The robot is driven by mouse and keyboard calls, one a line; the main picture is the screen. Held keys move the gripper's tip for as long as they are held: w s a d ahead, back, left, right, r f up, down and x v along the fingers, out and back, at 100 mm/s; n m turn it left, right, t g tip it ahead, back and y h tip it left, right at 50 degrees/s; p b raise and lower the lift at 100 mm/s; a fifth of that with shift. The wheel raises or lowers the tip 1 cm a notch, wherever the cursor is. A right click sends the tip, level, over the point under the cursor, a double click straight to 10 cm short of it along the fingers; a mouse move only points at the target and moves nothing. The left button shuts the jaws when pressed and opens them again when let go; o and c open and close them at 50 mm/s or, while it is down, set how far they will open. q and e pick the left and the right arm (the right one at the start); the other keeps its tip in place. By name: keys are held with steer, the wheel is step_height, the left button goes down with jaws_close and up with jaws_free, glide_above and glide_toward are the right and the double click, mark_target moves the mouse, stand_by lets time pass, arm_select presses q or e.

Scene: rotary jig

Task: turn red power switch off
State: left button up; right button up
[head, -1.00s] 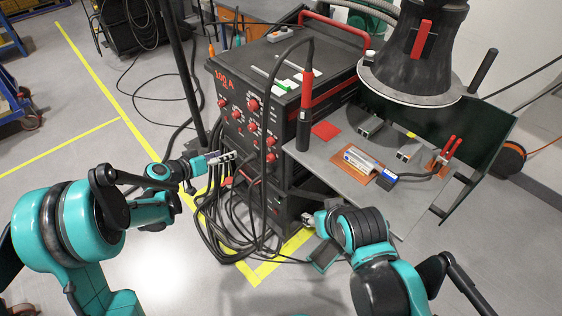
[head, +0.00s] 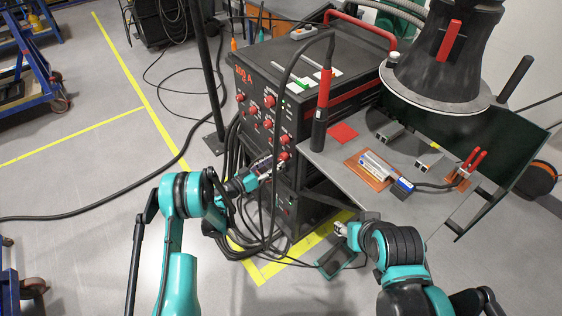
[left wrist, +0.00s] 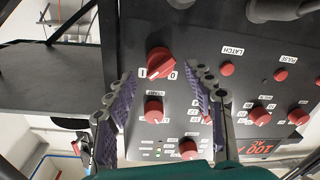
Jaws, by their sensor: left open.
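The red power switch (left wrist: 160,62) is a rotary knob on the black front panel, between the marks I and 0 in the left wrist view. Its white pointer mark appears turned toward the I. In the head view the switch (head: 284,156) is low on the right of the welder's front. My left gripper (head: 268,165) is close to the panel there. In the left wrist view my left gripper (left wrist: 162,76) is open, its purple-padded fingers either side of the switch and apparently clear of it. My right gripper (head: 341,229) is low beside the table; its fingers are too small to judge.
Several other red knobs, one a START knob (left wrist: 154,109), crowd the panel near the fingers. Black cables (head: 240,215) hang around my left arm. A grey work table (head: 352,190) with a clamp and blocks stands to the right. Floor at left is mostly free.

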mark_target(279, 159)
arm_select(q)
steer(key=shift+b+x, duration=0.35)
steer(key=shift+x, duration=1.4)
steer(key=c, duration=1.1)
steer(key=shift+n, duration=0.3)
steer(key=n, duration=0.3)
steer(key=shift+n, duration=0.3)
steer(key=n, duration=0.4)
steer(key=shift+g, duration=0.4)
steer(key=n, duration=0.4)
steer(key=shift+w+a+n, duration=0.1)
steer(key=shift+w+n, duration=0.05)
steer(key=shift+n, duration=0.15)
steer(key=shift+n+g, duration=0.3)
steer(key=shift+n, duration=1.9)
steer(key=shift+a, duration=0.1)
